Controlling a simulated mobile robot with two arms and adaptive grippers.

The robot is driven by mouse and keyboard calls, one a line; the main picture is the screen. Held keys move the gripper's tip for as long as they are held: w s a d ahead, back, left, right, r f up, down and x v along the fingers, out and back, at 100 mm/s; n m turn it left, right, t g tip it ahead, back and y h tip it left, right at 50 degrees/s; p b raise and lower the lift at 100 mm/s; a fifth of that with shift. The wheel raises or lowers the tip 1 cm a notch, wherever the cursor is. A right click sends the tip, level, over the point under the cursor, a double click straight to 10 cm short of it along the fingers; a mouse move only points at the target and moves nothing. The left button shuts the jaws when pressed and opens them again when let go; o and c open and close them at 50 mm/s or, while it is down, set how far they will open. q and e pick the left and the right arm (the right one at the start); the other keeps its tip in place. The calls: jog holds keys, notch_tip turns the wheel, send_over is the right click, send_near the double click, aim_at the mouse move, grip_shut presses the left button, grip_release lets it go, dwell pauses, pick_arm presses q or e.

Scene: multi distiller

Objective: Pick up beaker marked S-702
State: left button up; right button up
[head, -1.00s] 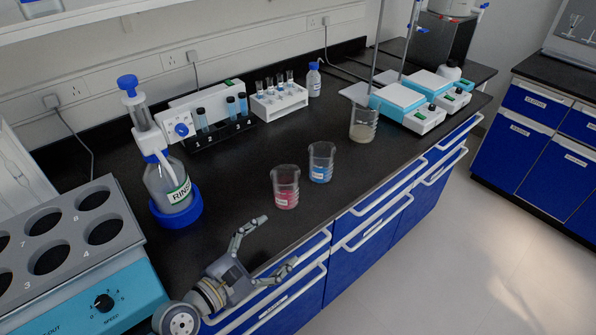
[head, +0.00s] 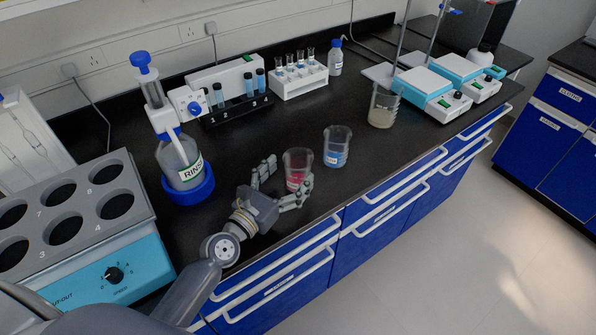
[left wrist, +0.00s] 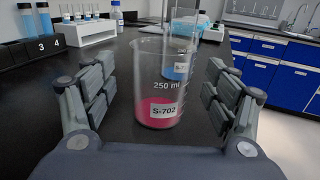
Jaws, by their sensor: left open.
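The beaker marked S-702 (left wrist: 160,95) is clear glass with pink-red liquid and a white label. It stands upright on the black bench, and in the head view (head: 297,170) it is near the front edge. My left gripper (head: 287,176) is open, with its fingers on either side of the beaker. In the left wrist view the fingers (left wrist: 160,92) show gaps to the glass on both sides. A second beaker (head: 337,148) with blue liquid stands just behind and to the right, partly seen through the first. My right gripper is not in view.
A rinse bottle (head: 181,160) in a blue ring stands left of the gripper. A grey block with round holes (head: 85,205) is at lower left. A vial rack (head: 238,107), a white tube rack (head: 300,82) and a third beaker (head: 383,106) stand farther back.

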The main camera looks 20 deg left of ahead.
aim_at(305, 158)
pick_arm(q)
jog(key=x, duration=0.4)
jog(key=shift+w+d+p, duration=0.15)
jog(key=shift+p, duration=0.15)
jog(key=shift+c, duration=0.3)
jog(key=c, duration=1.1)
jog(key=shift+c, duration=0.2)
jog(key=shift+r, duration=0.1)
